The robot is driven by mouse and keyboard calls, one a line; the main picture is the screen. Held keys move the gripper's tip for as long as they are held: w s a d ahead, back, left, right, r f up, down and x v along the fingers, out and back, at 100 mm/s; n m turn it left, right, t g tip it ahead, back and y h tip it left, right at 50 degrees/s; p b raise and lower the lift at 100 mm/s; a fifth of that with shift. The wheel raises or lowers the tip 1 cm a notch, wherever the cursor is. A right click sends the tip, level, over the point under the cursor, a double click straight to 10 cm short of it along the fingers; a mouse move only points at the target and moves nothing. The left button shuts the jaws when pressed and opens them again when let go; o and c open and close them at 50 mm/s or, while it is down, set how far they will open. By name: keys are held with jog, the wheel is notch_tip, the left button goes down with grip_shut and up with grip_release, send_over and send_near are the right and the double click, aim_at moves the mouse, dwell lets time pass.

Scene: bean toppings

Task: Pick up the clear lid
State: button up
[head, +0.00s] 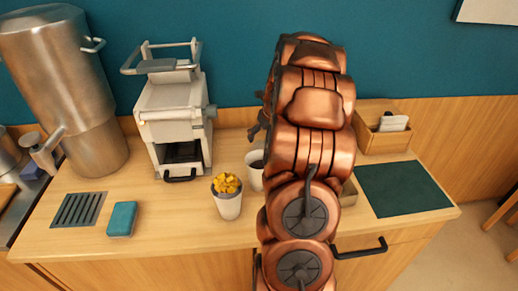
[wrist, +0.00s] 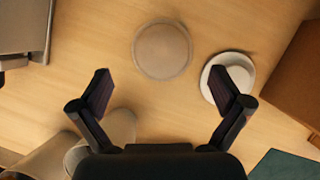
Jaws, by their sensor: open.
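The clear lid (wrist: 162,51) is a round, see-through disc with a pale rim. It lies on the wooden counter in the upper middle of the wrist view; in the head view I cannot make it out, and my arm covers part of the counter. My gripper (wrist: 160,86) is open, with its two dark fingers spread wide. In the wrist picture the lid shows beyond the fingertips, roughly centred between them. Nothing is between the fingers. In the head view, a dark part of the gripper shows at the left side of my copper arm.
A white round item (wrist: 213,92) lies right of the lid, partly behind the right finger. A cup with yellow topping (head: 228,204) and another white cup (head: 253,179) stand left of my arm. A wooden box (head: 382,142) and dark green mat (head: 402,190) are right.

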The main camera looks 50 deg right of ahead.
aim_at(263, 146)
jog(key=shift+p+x, duration=0.3)
jog(key=shift+x, duration=0.75)
notch_tip(263, 146, down, 4)
jog(key=shift+w+d+f+p, duration=0.1)
jog(key=shift+w+d+p, duration=0.05)
jog(key=shift+p, duration=0.9)
jog(key=shift+w+d+f, duration=0.1)
jog(key=shift+w+f, duration=0.05)
jog(key=shift+f, duration=0.35)
jog(key=shift+c, duration=0.4)
jog(key=c, duration=0.5)
